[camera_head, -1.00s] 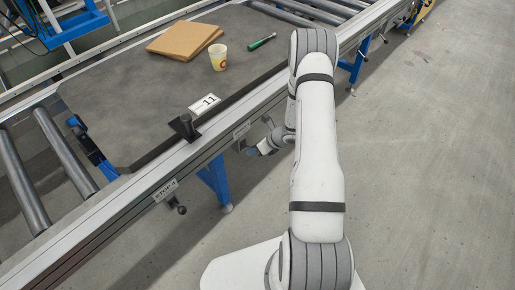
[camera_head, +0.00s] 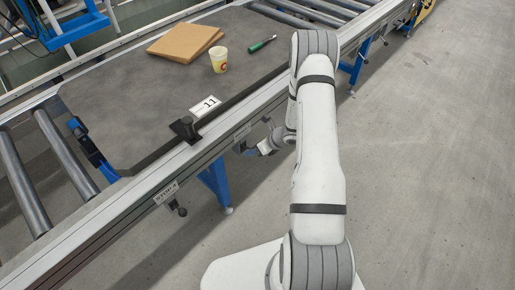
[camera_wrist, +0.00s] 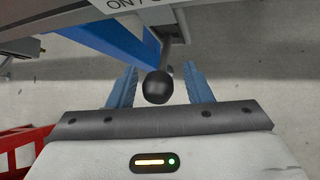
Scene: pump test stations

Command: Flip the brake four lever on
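A lever with a black ball knob (camera_wrist: 157,87) hangs below the conveyor side rail in the wrist view. My gripper (camera_wrist: 159,72) is open, with its two blue fingers on either side of the knob. Gaps show between the knob and both fingers, so it is not gripped. A plate (camera_wrist: 125,4) above the lever shows part of the word "ON"; the rest is cut off. In the head view my gripper (camera_head: 254,150) is beside the rail, under a small label (camera_head: 241,131) too small to read. The lever there is mostly hidden.
Another lever with a black knob (camera_head: 182,211) hangs further left, below a plate (camera_head: 166,192) marked "STOP 4". A blue conveyor leg (camera_head: 216,183) stands between. A cup (camera_head: 218,60), brown cardboard (camera_head: 185,41) and a green-handled tool (camera_head: 262,44) lie above. The floor at right is clear.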

